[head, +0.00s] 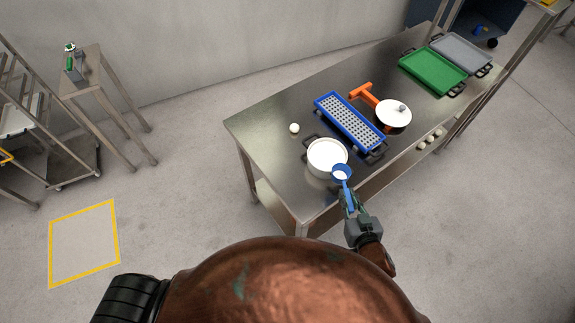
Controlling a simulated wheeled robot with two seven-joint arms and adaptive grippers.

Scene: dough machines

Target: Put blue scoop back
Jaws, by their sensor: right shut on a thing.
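The blue scoop (342,175) has a round cup with white stuff in it and a short blue handle. My right gripper (347,199) is shut on the handle, at the near edge of the metal table (274,158). The cup is right beside the near right rim of a white round pot (313,168) with white contents, and overlaps it in the picture; I cannot tell whether they touch. My left gripper does not show.
A blue perforated tray (318,107) lies behind the pot. A small white ball (294,128) lies left.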

